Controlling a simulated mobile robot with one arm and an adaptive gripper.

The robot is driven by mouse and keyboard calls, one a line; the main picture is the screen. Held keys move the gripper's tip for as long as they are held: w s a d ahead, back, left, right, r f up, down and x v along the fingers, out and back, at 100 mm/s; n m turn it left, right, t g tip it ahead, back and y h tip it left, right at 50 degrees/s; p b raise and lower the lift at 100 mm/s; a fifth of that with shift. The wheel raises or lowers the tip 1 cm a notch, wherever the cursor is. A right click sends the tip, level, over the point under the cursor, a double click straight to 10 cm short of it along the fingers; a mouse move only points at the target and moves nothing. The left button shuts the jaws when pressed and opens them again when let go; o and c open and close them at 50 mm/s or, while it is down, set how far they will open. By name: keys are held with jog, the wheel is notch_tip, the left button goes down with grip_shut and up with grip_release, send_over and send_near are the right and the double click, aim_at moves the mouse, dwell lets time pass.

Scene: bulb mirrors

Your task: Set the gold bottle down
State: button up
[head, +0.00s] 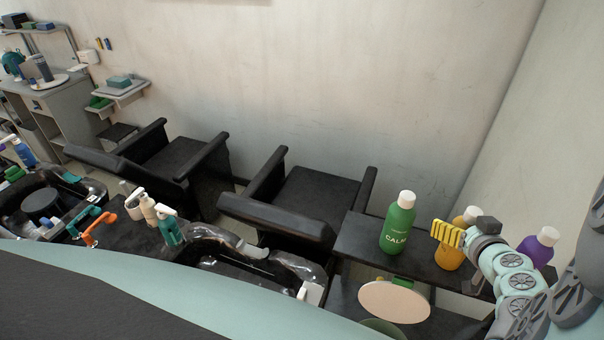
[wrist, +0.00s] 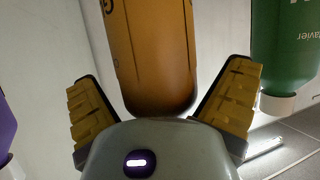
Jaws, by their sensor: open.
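The gold bottle (head: 449,258) with a white cap stands upright on the dark shelf (head: 359,239), partly hidden behind my gripper (head: 447,233). In the wrist view the gold bottle (wrist: 150,55) is between the two yellow fingers of my gripper (wrist: 160,108). The fingers are spread, and a gap shows on each side of the bottle.
A green bottle (head: 398,226) stands on the shelf to the left of the gold one. A purple bottle (head: 536,251) stands to the right, partly behind my arm. A round pale disc (head: 394,302) is in front, below the shelf top. Black chairs (head: 300,200) are further left.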

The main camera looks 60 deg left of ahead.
jog(key=b+v, duration=0.8)
jog(key=v, duration=0.4)
jog(key=shift+b, duration=0.3)
dwell(0.4)
